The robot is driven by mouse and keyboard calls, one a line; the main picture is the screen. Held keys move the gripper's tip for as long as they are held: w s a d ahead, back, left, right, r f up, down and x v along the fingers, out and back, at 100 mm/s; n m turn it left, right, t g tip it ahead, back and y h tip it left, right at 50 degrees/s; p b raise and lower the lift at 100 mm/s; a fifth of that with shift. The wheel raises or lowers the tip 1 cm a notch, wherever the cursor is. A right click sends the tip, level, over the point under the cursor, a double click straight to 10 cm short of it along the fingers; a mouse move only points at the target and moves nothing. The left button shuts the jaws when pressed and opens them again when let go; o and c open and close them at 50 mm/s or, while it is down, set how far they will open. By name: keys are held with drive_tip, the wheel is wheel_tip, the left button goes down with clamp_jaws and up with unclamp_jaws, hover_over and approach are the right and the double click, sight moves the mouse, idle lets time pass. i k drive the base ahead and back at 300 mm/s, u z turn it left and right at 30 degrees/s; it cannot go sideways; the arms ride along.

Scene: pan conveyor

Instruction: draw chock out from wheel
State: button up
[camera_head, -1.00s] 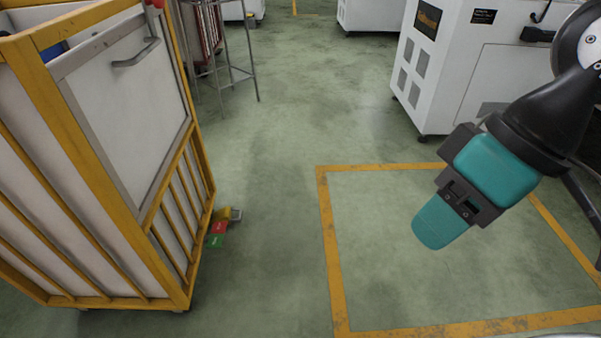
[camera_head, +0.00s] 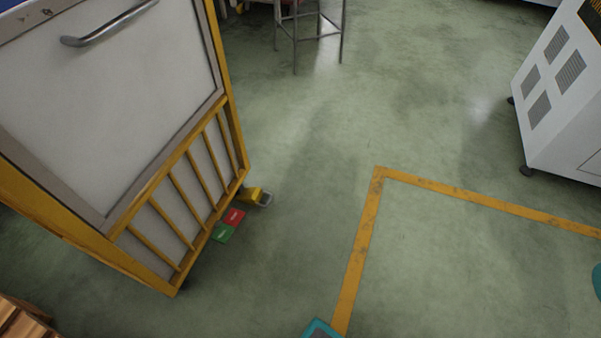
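The chock (camera_head: 251,195) is a small yellow wedge with a grey loop handle. Only a sliver of teal at the right edge shows, likely part of my gripper (camera_head: 597,281), far to the right of the chock. Its fingers are out of the picture and I cannot tell their state.
A red plate (camera_head: 234,216) and a green plate (camera_head: 222,233) lie on the floor beside the chock. A yellow floor line (camera_head: 365,235) runs to the right. A metal stand (camera_head: 297,40) and a white machine (camera_head: 565,100) are farther back. The floor between is clear.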

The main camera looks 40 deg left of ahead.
sight(252, 197)
drive_tip(key=u, duration=0.25)
drive_tip(key=i, duration=0.75)
drive_tip(key=u, duration=1)
drive_tip(key=i, duration=0.6)
drive_tip(key=u, duration=0.55)
